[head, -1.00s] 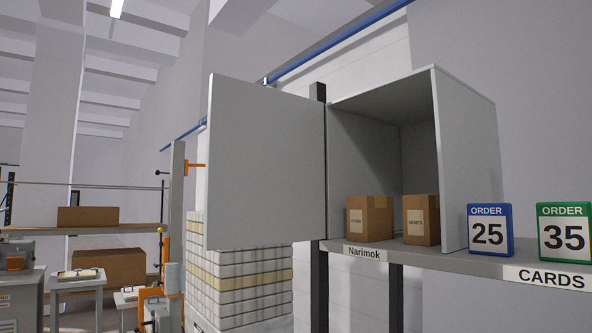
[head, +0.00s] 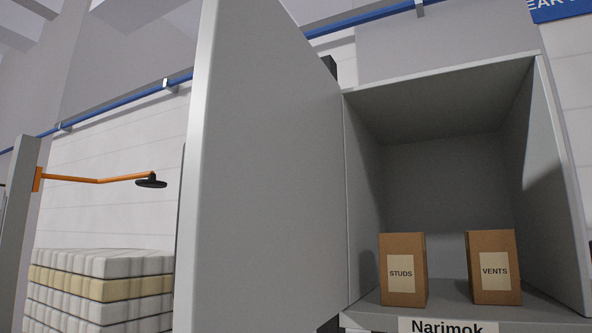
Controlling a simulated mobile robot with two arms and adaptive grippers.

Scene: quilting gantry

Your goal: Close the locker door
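The grey locker (head: 440,195) stands open on the right of the head view. Its door (head: 262,180) is hinged on the locker's left side and swung wide open towards me. The door's near edge is at the left and its lower part runs out of the picture. Inside the locker stand two brown boxes, one labelled STUDS (head: 403,270) and one labelled VENTS (head: 494,268). Neither of my grippers is in view.
A stack of white and yellowish blocks (head: 100,290) stands at the lower left. An orange arm with a black end (head: 98,180) sticks out from a grey post (head: 15,225). A blue rail (head: 125,102) runs along the wall.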

